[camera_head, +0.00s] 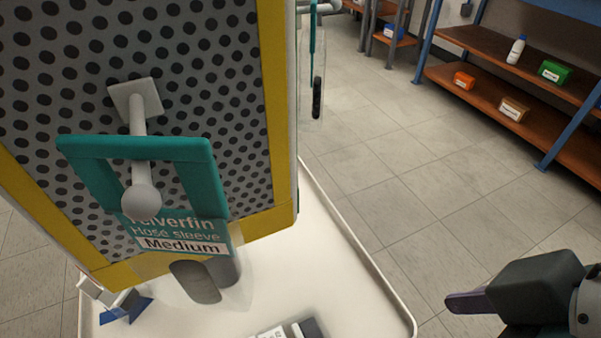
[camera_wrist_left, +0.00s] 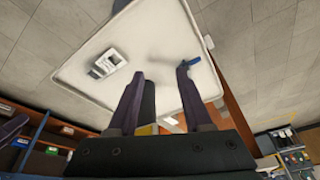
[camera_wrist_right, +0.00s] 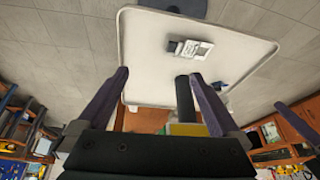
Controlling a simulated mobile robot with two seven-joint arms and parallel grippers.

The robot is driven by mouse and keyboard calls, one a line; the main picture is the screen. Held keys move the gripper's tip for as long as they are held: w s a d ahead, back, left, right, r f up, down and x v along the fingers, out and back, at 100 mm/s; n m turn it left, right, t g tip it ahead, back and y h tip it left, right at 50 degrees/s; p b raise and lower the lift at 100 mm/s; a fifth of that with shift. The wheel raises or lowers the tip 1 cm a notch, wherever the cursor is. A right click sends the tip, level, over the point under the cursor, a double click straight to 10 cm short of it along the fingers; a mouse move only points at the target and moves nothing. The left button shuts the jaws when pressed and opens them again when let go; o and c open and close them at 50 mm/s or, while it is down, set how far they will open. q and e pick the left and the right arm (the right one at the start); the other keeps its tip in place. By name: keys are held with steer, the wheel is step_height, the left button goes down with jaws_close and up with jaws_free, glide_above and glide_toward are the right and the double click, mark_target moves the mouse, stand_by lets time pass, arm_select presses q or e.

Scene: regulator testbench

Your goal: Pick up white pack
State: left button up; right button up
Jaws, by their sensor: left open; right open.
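A teal-topped hanging pack (camera_head: 185,238) is on a grey peg on the pegboard in the head view. Its label reads "Hose sleeve" and, on a white band, "Medium". A small white and dark item (camera_head: 283,331) lies on the white tray, cut off at the bottom edge. It also shows in the left wrist view (camera_wrist_left: 107,62) and right wrist view (camera_wrist_right: 190,48). I cannot tell which one is the white pack. My right gripper (camera_head: 465,303) is at lower right, apart from both. My left gripper (camera_wrist_left: 158,100) is outside the head view, its fingers apart and empty. The right fingers (camera_wrist_right: 160,95) are apart and empty.
The pegboard (camera_head: 215,60) with its yellow frame stands over the left of the white tray (camera_head: 345,270). A blue item (camera_head: 125,309) is at the tray's left. Shelves (camera_head: 480,90) with boxes and a bottle stand at the far right. Floor between is clear.

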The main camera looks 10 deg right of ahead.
steer(key=w+a+f+n+y+b, duration=0.3)
steer(key=a+f+n+b, duration=0.25)
steer(key=a+f, duration=0.25)
steer(key=n+g+h+b, duration=0.1)
steer(key=n+g, duration=0.4)
steer(key=n, duration=0.6)
glide_toward(296, 337)
arm_select(q)
step_height(296, 337, down, 15)
steer(key=b, duration=0.5)
steer(key=shift+d+r, duration=0.1)
arm_select(e)
steer(key=x, duration=0.8)
steer(key=shift+a+f, duration=0.15)
steer(key=shift+s+a+f, duration=0.15)
steer(key=shift+a+f, duration=0.1)
steer(key=shift+f, duration=0.15)
steer(key=shift+f, duration=0.15)
steer(key=c, duration=1.3)
